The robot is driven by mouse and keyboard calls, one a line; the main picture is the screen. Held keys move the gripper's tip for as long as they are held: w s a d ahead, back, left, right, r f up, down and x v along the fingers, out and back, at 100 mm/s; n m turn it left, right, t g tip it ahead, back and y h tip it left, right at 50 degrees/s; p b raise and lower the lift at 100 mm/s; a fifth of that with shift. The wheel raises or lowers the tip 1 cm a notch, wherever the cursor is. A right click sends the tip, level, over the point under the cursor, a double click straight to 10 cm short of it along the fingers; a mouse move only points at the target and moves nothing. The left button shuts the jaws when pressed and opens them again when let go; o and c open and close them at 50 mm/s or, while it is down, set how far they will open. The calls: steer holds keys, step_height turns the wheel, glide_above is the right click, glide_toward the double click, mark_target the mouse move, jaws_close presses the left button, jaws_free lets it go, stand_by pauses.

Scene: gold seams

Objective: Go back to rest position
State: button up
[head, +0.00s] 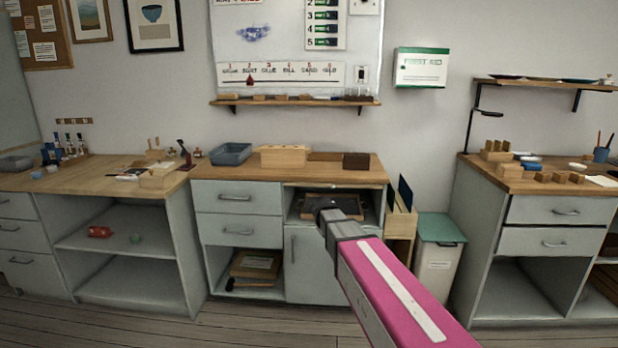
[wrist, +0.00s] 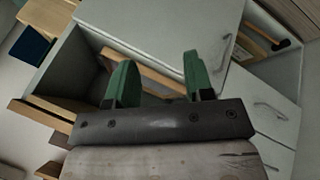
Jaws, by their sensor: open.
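My gripper (wrist: 155,80) shows in the wrist view with its two green fingers spread apart and nothing between them. In the head view my pink arm reaches from the lower right toward the middle cabinet (head: 240,225), and the dark gripper end (head: 331,216) is in front of the cabinet's upper right open compartment. The fingertips are hard to make out there. A dark framed tray or board (head: 345,205) lies in that compartment, partly hidden by my arm.
The middle worktop holds a grey bin (head: 230,153) and a wooden block box (head: 283,156). A grey waste bin with a green lid (head: 438,255) stands right of the cabinet. Side benches stand left (head: 75,180) and right (head: 545,184). Floor in front is clear.

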steer(key=s+d+f+m+g+y, duration=0.1)
steer(key=s+d+f+m, duration=0.1)
steer(key=s, duration=0.6)
steer(key=s+d+f+m+g+y, duration=0.1)
steer(key=s+d+f, duration=0.3)
steer(key=s, duration=0.5)
steer(key=s+d+f+m+g+y, duration=0.1)
steer(key=s+d+f+m+g, duration=0.1)
steer(key=s+f, duration=0.4)
steer(key=shift+s+d+m+g, duration=0.3)
steer(key=shift+s+d+g, duration=0.4)
steer(key=shift+s+d, duration=0.35)
